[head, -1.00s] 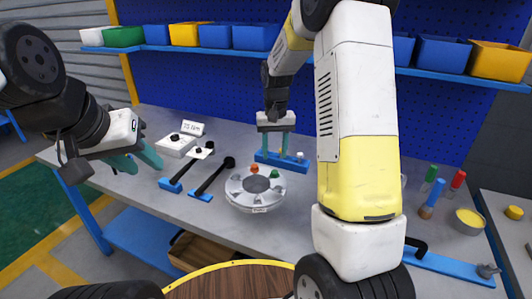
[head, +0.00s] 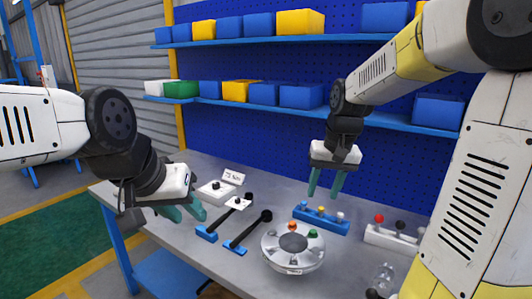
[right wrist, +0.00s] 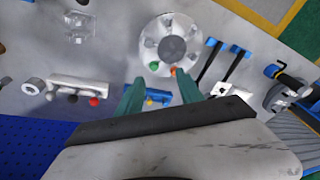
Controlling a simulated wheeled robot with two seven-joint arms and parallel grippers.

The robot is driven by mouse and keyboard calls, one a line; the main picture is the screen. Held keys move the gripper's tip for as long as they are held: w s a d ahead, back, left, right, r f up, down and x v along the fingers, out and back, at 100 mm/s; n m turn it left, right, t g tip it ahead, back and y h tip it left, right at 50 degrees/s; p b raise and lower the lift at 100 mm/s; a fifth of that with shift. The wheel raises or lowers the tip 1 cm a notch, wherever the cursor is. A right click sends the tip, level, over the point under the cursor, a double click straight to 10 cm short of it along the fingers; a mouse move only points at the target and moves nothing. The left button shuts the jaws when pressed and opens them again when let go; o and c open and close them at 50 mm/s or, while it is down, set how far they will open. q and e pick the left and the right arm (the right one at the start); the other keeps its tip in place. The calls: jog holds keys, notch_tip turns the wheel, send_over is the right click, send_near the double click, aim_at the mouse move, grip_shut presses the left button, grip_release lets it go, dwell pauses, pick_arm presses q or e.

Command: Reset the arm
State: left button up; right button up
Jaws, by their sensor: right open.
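My right gripper (head: 325,184) is open and empty. It hangs with its fingers pointing down, above and behind the blue peg block (head: 322,222). In the right wrist view its two green fingers (right wrist: 161,98) are spread apart, with the block partly between them. My left gripper (head: 184,210) is at the left above the table's front edge, its two green fingers apart with nothing between them. The silver flanged shell (head: 292,262) sits on the table, with an orange and a green piece on top. It also shows in the right wrist view (right wrist: 152,42).
Two black-handled tools rest on blue holders (head: 236,247) left of the shell. A white box (head: 215,193) stands behind them. A white holder with coloured knobs (head: 390,239) and a clear container (head: 383,276) are at the right. Shelves with bins (head: 300,96) line the back wall.

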jog(key=s+r+t, duration=0.2)
jog(key=s, duration=0.6)
jog(key=s+a+r+n+t+y, duration=0.1)
jog(key=s+r, duration=0.1)
jog(key=s, duration=0.6)
jog(key=shift+a+r+t, duration=0.2)
jog(key=shift+a+t, duration=0.1)
jog(key=shift+t, duration=0.1)
dwell(1.2)
